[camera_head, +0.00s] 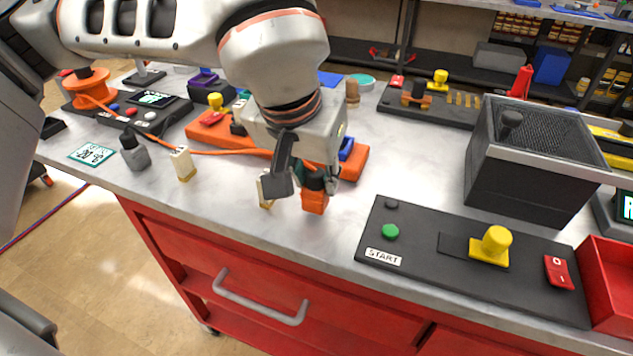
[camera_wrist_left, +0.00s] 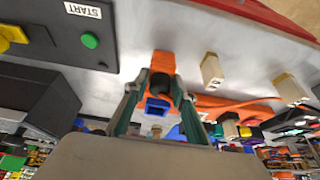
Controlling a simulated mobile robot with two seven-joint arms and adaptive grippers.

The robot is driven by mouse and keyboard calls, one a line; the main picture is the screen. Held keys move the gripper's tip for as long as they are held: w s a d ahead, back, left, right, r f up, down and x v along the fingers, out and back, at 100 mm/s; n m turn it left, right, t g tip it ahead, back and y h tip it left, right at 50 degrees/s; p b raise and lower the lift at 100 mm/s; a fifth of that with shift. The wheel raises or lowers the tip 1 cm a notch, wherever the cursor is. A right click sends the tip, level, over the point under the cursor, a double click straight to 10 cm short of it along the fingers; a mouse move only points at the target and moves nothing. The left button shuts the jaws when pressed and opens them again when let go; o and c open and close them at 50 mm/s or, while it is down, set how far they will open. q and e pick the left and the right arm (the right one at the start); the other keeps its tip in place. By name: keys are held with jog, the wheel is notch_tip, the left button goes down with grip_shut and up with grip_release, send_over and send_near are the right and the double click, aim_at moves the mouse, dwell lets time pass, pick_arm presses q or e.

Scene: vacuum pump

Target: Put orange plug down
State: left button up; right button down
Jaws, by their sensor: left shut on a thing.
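The orange plug (camera_head: 314,201) is upright at the front of the grey worktop, below my left gripper (camera_head: 308,178). My left gripper is shut on it; in the left wrist view the plug (camera_wrist_left: 162,64) sits between the two fingers (camera_wrist_left: 158,95). I cannot tell whether its lower end touches the worktop. My fingers partly hide the plug's upper part. My right gripper is not in view.
A pale connector (camera_head: 182,163) stands to the left, and another pale one (camera_head: 265,192) is close beside my gripper. An orange base (camera_head: 353,168) lies behind it. The dark START panel (camera_head: 425,250) is to the right. The worktop's front edge is near.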

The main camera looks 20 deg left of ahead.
pick_arm(q)
jog(key=shift+f, duration=0.75)
jog(key=shift+r, duration=0.1)
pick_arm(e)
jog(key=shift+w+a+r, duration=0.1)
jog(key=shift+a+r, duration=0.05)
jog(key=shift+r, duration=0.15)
pick_arm(q)
jog(key=o, duration=1.2)
jog(key=shift+c, duration=0.2)
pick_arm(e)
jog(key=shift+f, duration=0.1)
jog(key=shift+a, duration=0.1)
pick_arm(q)
jog(key=shift+r, duration=0.35)
jog(key=p+v, duration=0.2)
jog(key=v, duration=0.9)
jog(key=shift+s+r, duration=0.15)
jog(key=shift+s, duration=0.1)
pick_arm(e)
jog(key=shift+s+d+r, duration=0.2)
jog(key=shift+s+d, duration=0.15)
